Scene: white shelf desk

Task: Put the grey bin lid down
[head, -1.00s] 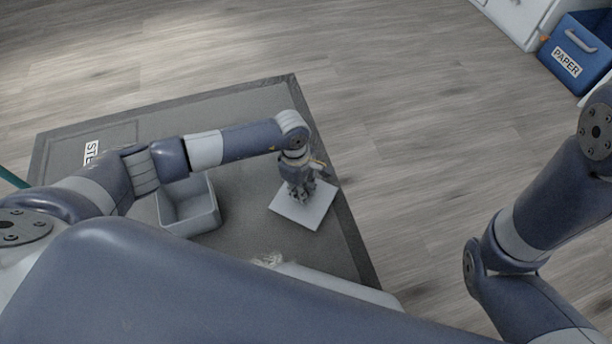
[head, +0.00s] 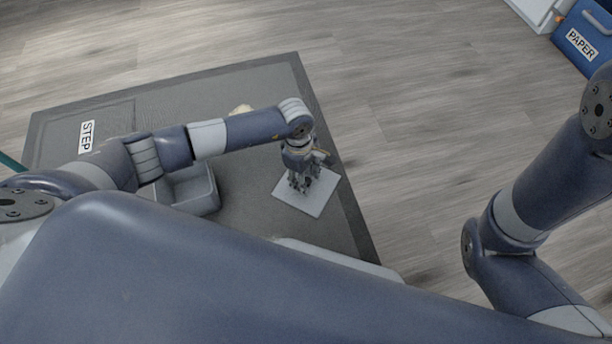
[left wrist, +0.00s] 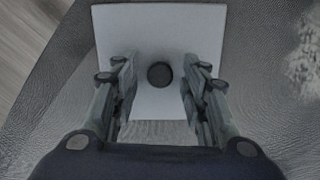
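The grey bin lid (head: 318,202) is a light square plate lying on the dark mat near its right edge. In the left wrist view the lid (left wrist: 160,25) has a round black knob (left wrist: 159,74) at its middle. My left gripper (head: 303,184) is over the lid, pointing down. In the left wrist view its fingers (left wrist: 157,90) are spread on both sides of the knob, with clear gaps, holding nothing. The open grey bin (head: 203,204) stands left of the lid, partly hidden by my left arm. My right gripper is out of view.
The dark mat (head: 235,90) bears a STEP label (head: 87,136). A pale object (head: 241,109) shows behind my left forearm. A pale fluffy thing (left wrist: 306,58) is right of the lid in the left wrist view. A blue PAPER bin (head: 583,42) stands far right.

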